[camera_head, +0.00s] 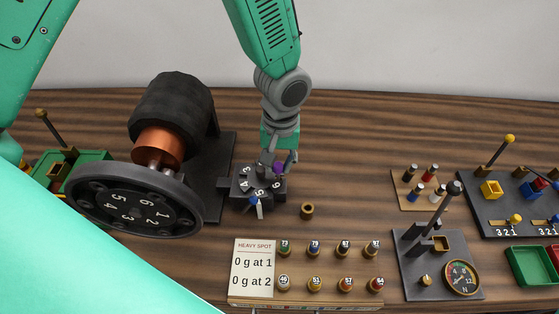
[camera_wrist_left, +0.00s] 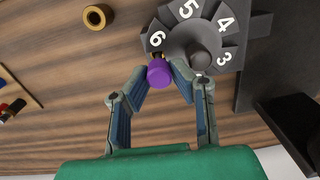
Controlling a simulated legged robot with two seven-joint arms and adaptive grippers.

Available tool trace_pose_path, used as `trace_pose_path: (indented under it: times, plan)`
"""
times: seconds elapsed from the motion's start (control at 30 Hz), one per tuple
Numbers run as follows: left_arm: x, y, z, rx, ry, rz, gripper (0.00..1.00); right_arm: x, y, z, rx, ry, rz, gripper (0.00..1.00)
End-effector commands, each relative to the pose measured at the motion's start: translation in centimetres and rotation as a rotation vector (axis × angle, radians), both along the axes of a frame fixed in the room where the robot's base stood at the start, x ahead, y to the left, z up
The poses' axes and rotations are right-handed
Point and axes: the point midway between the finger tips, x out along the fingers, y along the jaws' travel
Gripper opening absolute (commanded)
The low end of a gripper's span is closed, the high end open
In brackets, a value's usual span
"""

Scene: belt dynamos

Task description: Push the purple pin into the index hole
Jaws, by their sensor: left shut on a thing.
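The purple pin (camera_head: 278,167) is at the dark numbered index block (camera_head: 243,190), on its far right side. My left gripper (camera_head: 278,162) reaches down from above and is shut on the pin. In the left wrist view the purple pin (camera_wrist_left: 160,73) sits between the fingertips (camera_wrist_left: 165,76), its round head facing the camera. A small brass-coloured bit shows just beyond the pin, beside the label 6 on the index block (camera_wrist_left: 205,25). The index hole is hidden, so I cannot tell how deep the pin sits. My right gripper is not in view.
A heavy numbered wheel (camera_head: 135,212) stands left of the block. A blue-headed piece (camera_head: 254,202) is at the block's front. A brass ring (camera_head: 307,211) lies to the right. A weight rack (camera_head: 330,287) is in front; a gauge panel (camera_head: 415,275) stands further right.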

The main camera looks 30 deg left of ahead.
Motion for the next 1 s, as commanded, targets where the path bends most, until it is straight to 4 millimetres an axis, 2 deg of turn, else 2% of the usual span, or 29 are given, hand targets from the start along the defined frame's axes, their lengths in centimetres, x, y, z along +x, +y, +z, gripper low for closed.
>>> trace_pose_path:
  times: [0.9, 0.93, 1.0]
  plan:
    - [0.0, 0.0, -2.4, 0.000, 0.000, 0.000, 0.00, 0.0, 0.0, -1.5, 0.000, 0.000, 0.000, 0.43]
    - [0.0, 0.0, -2.4, 0.000, 0.000, 0.000, 0.22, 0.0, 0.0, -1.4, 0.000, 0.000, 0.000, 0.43]
    - [0.0, 0.0, -2.4, 0.001, 0.001, 0.001, 0.43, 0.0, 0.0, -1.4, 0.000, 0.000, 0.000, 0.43]
